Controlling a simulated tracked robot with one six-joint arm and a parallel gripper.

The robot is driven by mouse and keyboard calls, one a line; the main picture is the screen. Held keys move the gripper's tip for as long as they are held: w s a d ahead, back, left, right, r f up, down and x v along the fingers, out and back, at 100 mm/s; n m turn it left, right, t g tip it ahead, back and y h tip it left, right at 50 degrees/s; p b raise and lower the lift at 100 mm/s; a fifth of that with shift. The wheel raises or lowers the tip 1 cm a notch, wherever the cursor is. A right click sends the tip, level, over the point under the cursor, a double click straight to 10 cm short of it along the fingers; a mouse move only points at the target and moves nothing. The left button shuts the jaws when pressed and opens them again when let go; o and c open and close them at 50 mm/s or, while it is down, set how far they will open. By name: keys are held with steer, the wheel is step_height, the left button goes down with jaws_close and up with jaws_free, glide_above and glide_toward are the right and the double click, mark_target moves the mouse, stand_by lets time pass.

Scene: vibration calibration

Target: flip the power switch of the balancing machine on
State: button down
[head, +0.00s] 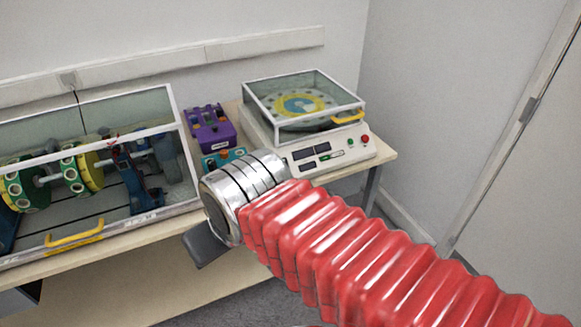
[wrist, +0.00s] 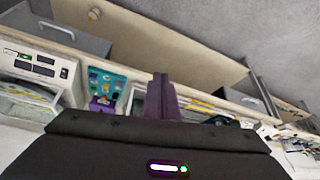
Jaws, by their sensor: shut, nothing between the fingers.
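What looks like the balancing machine is the white unit (head: 378,149) at the back right of the bench, with a clear lid over a round disc. Its front panel (wrist: 36,78) appears at the left of the wrist view, seemingly upside down. A small black part like a rocker switch (wrist: 65,73) sits at that panel's end; its position is unclear. In the head view my metal wrist seems to hide that end. My gripper (wrist: 161,77) is shut and empty, apart from the panel and to its right in the wrist view. The fingers are hidden in the head view.
A long clear-covered rig (head: 182,130) with a shaft and discs fills the bench's left. A purple unit (head: 210,130) and a teal box (head: 222,157) stand between the machines. The lid's yellow handle (head: 347,117) overhangs the panel. Open floor lies in front of the bench (head: 385,155).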

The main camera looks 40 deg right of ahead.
steer(key=shift+w, duration=0.1)
stand_by(0.3)
steer(key=w+d+f+m+t+h, duration=0.1)
steer(key=w+d+f+t+h, duration=0.15)
steer(key=w+d, duration=0.65)
steer(key=w+d+f+m+t+h, duration=0.15)
steer(key=w+d+f, duration=0.35)
steer(key=d, duration=0.7)
steer(key=s+d+f+t, duration=0.2)
steer(key=d+f+t, duration=0.4)
steer(key=d, duration=0.6)
steer(key=shift+s+d+f+m, duration=0.3)
steer(key=shift+d+f+m, duration=0.05)
steer(key=shift+f, duration=0.5)
